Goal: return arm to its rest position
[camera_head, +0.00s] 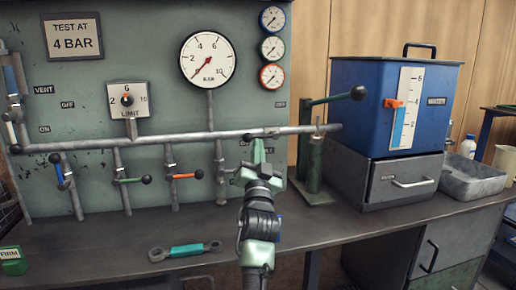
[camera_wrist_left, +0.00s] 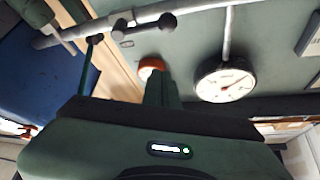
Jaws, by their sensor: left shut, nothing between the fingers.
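My left gripper (camera_head: 258,148) is raised over the bench in front of the grey-green panel, its fingers pointing at the panel. The fingers are shut with nothing between them. In the left wrist view the shut green fingers (camera_wrist_left: 160,88) stick up past the dark gripper body. In the head view the fingertips overlap a dark-ended valve handle (camera_head: 262,136) on the long horizontal pipe (camera_head: 100,143). In the left wrist view this handle (camera_wrist_left: 145,25) appears apart from the fingers. My right gripper is not in view.
A large gauge (camera_head: 207,59) and three small gauges hang on the panel. Several coloured valve levers sit below the pipe. A green hand pump (camera_head: 314,165) and a blue tank (camera_head: 380,85) stand right of my arm. A teal-handled wrench (camera_head: 186,250) lies on the bench (camera_head: 110,245).

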